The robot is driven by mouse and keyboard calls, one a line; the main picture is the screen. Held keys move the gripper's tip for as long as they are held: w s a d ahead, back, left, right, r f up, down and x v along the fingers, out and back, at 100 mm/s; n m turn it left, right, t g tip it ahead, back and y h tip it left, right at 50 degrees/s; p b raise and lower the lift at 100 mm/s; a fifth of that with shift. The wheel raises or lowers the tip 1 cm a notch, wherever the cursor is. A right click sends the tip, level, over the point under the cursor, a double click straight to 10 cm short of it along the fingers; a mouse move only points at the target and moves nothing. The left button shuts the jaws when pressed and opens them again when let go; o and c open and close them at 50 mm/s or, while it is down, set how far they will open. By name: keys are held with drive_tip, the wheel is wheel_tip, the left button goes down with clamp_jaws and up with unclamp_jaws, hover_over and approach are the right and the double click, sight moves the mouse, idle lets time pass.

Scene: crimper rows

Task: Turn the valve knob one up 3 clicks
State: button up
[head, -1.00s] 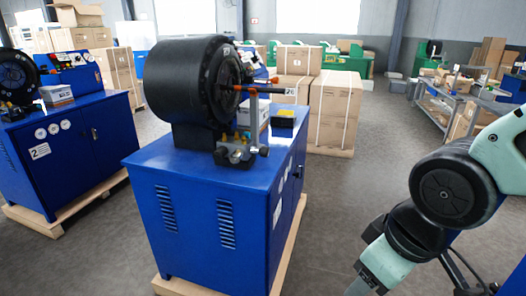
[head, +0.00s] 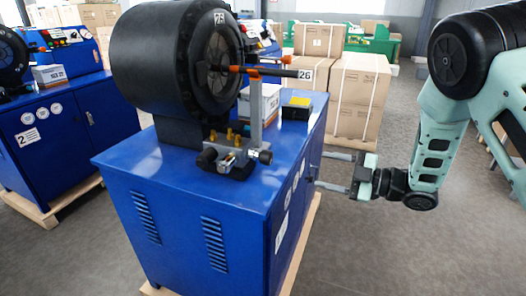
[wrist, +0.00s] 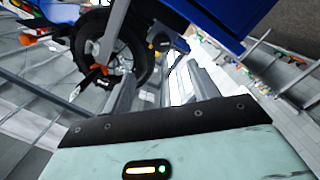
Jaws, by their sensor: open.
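A blue cabinet (head: 185,215) carries a big black crimper head (head: 165,60). At the front of its top is a small valve assembly (head: 230,155) with brass fittings and a grey upright bracket. A small dark round knob (head: 265,157) sits at its right end; I cannot tell whether this is valve knob one, and its setting is unreadable. My gripper (head: 319,169) is open and empty, to the right of the cabinet and apart from the knob. In the wrist view my fingers (wrist: 162,88) are spread, with the black crimper ring (wrist: 92,45) beyond them, tilted.
A black rod with orange ends crosses before the crimper. Cartons (head: 358,95) on a pallet stand behind. Another blue machine (head: 65,130) is at left.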

sight(271, 158)
drive_tip(key=shift+n+g+y, duration=0.3)
drive_tip(key=shift+y, duration=0.1)
drive_tip(key=p+x, duration=0.3)
drive_tip(key=x, duration=1.4)
drive_tip(key=shift+w+f, duration=0.1)
drive_tip(key=shift+f, duration=0.05)
drive_tip(key=c, duration=1)
